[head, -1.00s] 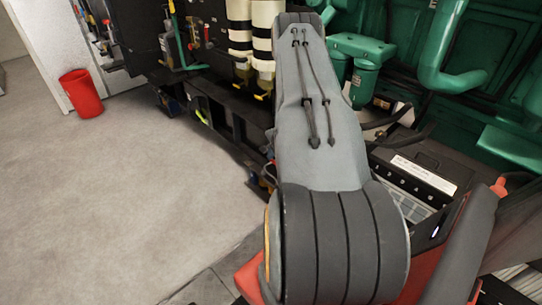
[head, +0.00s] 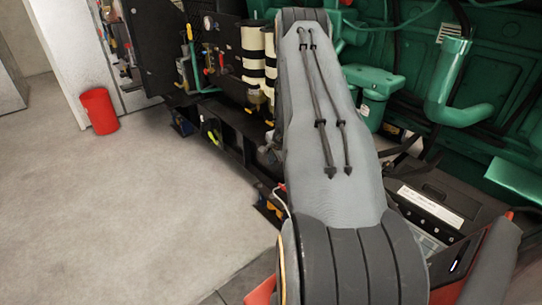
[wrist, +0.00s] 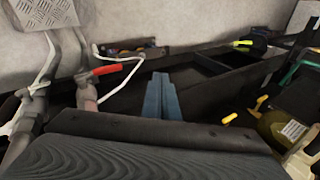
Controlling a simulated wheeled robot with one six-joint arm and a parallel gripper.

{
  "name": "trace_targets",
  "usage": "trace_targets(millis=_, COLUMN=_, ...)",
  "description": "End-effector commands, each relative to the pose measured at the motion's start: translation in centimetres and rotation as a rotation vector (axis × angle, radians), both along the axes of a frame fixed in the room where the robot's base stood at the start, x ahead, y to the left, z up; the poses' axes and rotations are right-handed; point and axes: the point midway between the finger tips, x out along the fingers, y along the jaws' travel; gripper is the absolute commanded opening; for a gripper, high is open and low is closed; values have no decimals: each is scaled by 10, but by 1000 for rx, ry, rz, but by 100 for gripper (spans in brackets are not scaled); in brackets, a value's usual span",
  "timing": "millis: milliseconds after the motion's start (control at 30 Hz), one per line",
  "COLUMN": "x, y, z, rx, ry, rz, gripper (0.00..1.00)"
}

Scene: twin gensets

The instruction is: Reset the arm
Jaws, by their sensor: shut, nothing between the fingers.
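My grey arm fills the middle of the head view, reaching away toward the green genset (head: 455,95). My gripper is hidden behind the arm in the head view. In the wrist view my gripper (wrist: 161,80) shows as two blue-grey fingers pressed together, with nothing between them. The fingertips point toward a black frame (wrist: 205,85). I cannot tell how far apart the fingers and the frame are.
A red-handled valve (wrist: 106,70) and pipes lie left of the fingers in the wrist view. A yellow-handled olive canister (wrist: 285,130) is at the right. In the head view, a red bin (head: 99,111) stands by the wall; the concrete floor (head: 130,205) is open.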

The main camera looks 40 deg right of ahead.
Motion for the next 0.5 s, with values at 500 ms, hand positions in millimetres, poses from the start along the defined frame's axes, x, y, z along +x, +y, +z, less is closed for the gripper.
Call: trace_targets(millis=500, x=6, y=2, z=14, rx=0, ry=0, rz=0, gripper=0)
